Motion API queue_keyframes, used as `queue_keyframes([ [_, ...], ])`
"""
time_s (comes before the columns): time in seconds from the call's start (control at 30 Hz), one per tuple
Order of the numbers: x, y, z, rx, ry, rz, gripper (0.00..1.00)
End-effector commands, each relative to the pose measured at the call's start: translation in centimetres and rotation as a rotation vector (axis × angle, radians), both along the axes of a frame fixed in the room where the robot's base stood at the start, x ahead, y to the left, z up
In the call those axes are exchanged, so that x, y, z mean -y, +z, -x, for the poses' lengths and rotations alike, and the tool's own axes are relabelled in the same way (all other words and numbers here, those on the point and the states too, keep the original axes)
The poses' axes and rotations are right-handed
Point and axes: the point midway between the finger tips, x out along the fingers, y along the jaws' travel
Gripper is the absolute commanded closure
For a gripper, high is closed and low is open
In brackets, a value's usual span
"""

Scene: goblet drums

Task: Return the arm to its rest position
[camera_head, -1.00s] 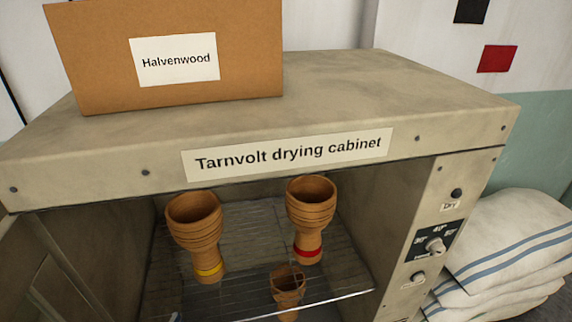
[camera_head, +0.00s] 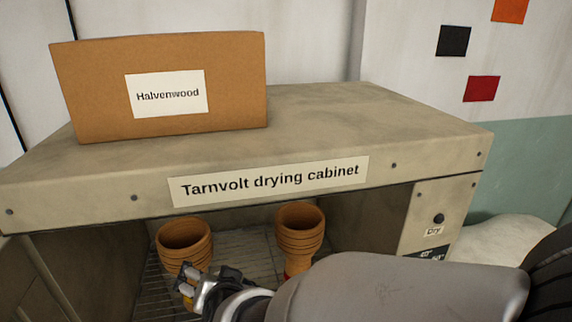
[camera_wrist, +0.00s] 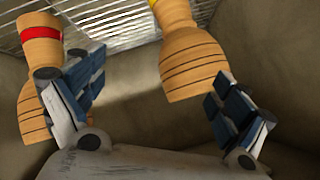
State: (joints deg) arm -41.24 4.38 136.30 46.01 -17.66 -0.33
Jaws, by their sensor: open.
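My gripper (camera_head: 190,284) is in front of the open drying cabinet (camera_head: 418,232), its fingers overlapping the lower part of the left goblet drum (camera_head: 184,238) in the head view. In the wrist view my gripper (camera_wrist: 152,78) has its two blue-padded fingers spread, with nothing held between them. The yellow-banded drum (camera_wrist: 192,62) appears beyond the right finger, and the red-banded drum (camera_wrist: 40,60) is partly behind the left finger. The right drum in the head view (camera_head: 300,228) stands on the wire rack, its base partly covered by my arm. I cannot tell whether the fingers touch a drum.
A cardboard box labelled Halvenwood (camera_head: 230,95) sits on the cabinet top. The control panel (camera_head: 436,222) is at the right, partly behind my arm. White sacks (camera_head: 510,240) lie beyond it. The cabinet's side walls and top edge surround the opening.

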Motion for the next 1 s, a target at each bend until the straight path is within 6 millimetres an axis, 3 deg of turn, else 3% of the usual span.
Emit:
queue_keyframes([
  [0.03,2.2,1.9,0.2,-0.012,0.024,-0.004,0.07],
  [0.2,9.6,5.0,4.0,-0.091,0.125,0.086,0.07],
  [0.4,20.0,5.6,11.4,-0.224,0.132,0.289,0.07],
  [0.5,24.2,5.3,15.0,-0.3,0.099,0.38,0.07],
  [0.6,26.8,5.0,17.6,-0.358,0.069,0.436,0.07],
  [0.7,28.0,4.8,19.1,-0.39,0.051,0.466,0.07],
  [0.93,28.4,4.8,19.5,-0.403,0.048,0.475,0.07],
  [1.0,28.4,4.8,19.5,-0.403,0.048,0.475,0.11],
])
